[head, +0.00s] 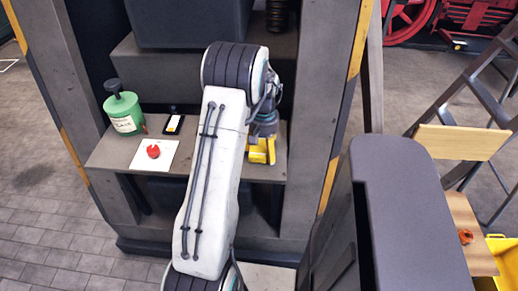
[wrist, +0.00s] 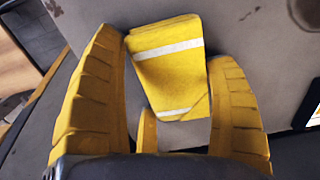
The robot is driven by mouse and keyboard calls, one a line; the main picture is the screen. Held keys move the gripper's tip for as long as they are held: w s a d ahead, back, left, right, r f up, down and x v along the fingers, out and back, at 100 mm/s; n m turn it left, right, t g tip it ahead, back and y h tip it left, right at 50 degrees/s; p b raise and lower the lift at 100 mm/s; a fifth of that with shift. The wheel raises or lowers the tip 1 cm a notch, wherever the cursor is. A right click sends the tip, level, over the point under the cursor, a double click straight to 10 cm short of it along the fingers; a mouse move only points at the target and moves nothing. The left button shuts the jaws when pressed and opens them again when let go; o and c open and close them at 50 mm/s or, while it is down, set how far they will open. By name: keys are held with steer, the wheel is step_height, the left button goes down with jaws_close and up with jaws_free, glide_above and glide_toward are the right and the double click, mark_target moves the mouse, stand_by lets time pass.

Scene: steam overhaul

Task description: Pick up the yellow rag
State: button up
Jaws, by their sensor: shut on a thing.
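In the head view my gripper (head: 262,150) is low over the right part of the grey shelf (head: 212,168). There the rag cannot be told apart from the yellow fingers, and my arm hides part of the shelf.
On the shelf's left stand a green canister (head: 124,114), a small dark device (head: 173,123), and a white card (head: 142,163) with a red part (head: 154,152). Grey posts flank the shelf. At right are a wooden-topped stand (head: 460,142) and a yellow bin (head: 503,262).

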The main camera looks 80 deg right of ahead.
mark_target(263, 146)
steer(key=shift+r, duration=0.1)
steer(key=shift+r, duration=0.4)
step_height(263, 146, up, 4)
steer(key=shift+f, duration=0.25)
steer(key=s+a+r, duration=0.1)
steer(key=a+r, duration=0.1)
steer(key=a, duration=0.1)
steer(key=s+a+r, duration=0.1)
steer(key=a+r, duration=0.1)
steer(key=a, duration=0.2)
steer(key=s+a+r+b, duration=0.1)
steer(key=a+r, duration=0.1)
steer(key=a, duration=0.2)
steer(key=shift+s+r, duration=0.25)
steer(key=shift+s, duration=0.05)
